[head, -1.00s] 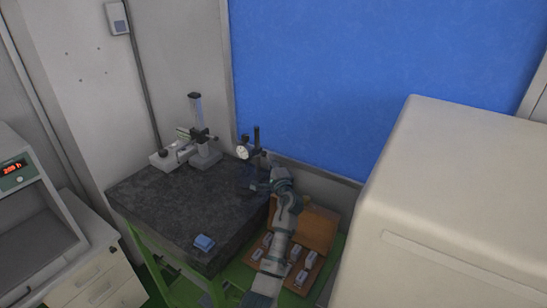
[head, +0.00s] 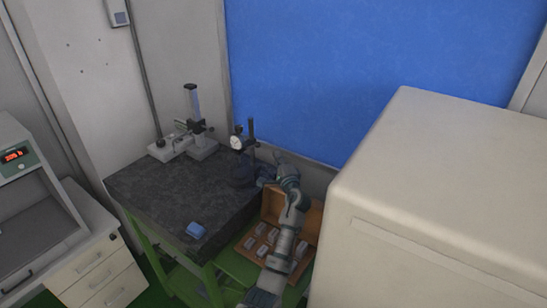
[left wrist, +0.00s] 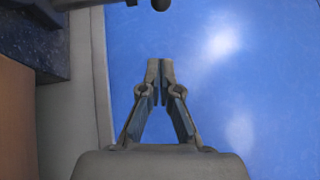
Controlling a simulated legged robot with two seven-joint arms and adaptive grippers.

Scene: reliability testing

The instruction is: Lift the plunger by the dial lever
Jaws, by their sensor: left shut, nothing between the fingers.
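The dial gauge (head: 237,142) has a round white face and sits on a dark upright stand (head: 252,140) at the back right of the black granite table. My left gripper (head: 264,173) is just right of the stand, near the table's back right edge. In the left wrist view its fingertips (left wrist: 160,64) meet, shut and empty, with the blue panel behind them. A dark rod with a round knob (left wrist: 160,4) is cut off at the top of that view, apart from the fingertips. The gauge's lever and plunger are too small to make out.
A large beige machine (head: 430,220) fills the right.

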